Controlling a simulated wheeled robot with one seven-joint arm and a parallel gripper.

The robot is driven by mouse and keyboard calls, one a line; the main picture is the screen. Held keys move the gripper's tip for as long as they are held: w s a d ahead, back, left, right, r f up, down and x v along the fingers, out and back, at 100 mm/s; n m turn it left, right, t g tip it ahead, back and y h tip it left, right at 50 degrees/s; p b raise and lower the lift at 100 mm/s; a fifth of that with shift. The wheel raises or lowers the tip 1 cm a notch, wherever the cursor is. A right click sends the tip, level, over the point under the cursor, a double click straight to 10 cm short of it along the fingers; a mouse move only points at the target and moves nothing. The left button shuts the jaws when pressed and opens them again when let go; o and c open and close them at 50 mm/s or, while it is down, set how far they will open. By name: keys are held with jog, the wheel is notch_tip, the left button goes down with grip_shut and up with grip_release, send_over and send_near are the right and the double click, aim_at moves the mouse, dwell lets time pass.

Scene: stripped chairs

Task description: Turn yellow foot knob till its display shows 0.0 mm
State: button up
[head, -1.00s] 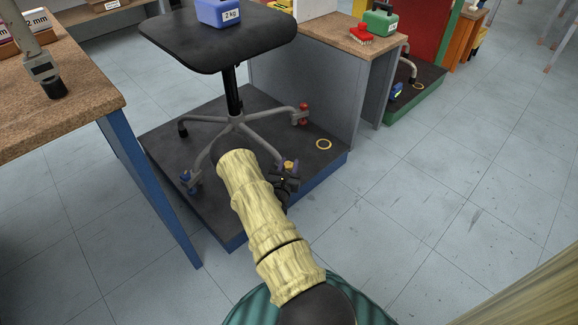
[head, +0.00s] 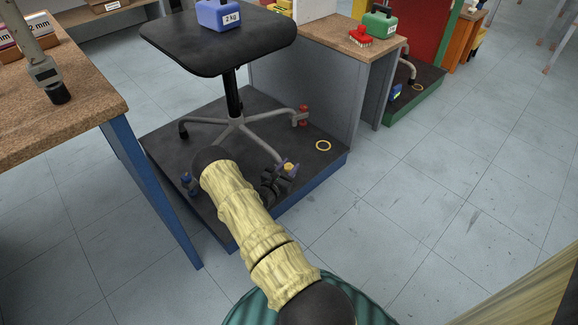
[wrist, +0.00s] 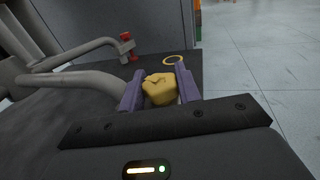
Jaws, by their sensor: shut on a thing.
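The yellow foot knob (wrist: 160,88) sits between the two purple fingers of my gripper (wrist: 160,92) in the wrist view, and the fingers are shut on it. In the head view my gripper (head: 286,168) is at the front right leg of the black-seated chair (head: 218,38), with a little of the yellow knob (head: 289,166) showing. No display reading for the knob is legible in either view.
The chair stands on a dark platform (head: 320,170) with blue sides. A red foot knob (head: 303,115), a blue one (head: 190,183) and a yellow ring (head: 323,146) are there too. A workbench (head: 60,112) stands left; a grey panel stands behind.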

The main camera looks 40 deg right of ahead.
jog(key=m+g, duration=0.2)
jog(key=g, duration=0.1)
jog(key=shift+w+a+f+g+h+b, duration=0.1)
jog(key=shift+f+g+h+b, duration=0.1)
jog(key=shift+g+h+b, duration=0.15)
jog(key=m+g+b, duration=0.3)
jog(key=g, duration=0.1)
jog(key=shift+f, duration=0.15)
jog(key=m+g+b, duration=0.3)
jog(key=g, duration=0.1)
jog(key=shift+g, duration=0.35)
jog(key=shift+r+m+g+y+b, duration=0.2)
jog(key=shift+m+g+y+b, duration=0.2)
jog(key=shift+g+y+b, duration=0.2)
jog(key=shift+r, duration=0.1)
jog(key=o, duration=0.7)
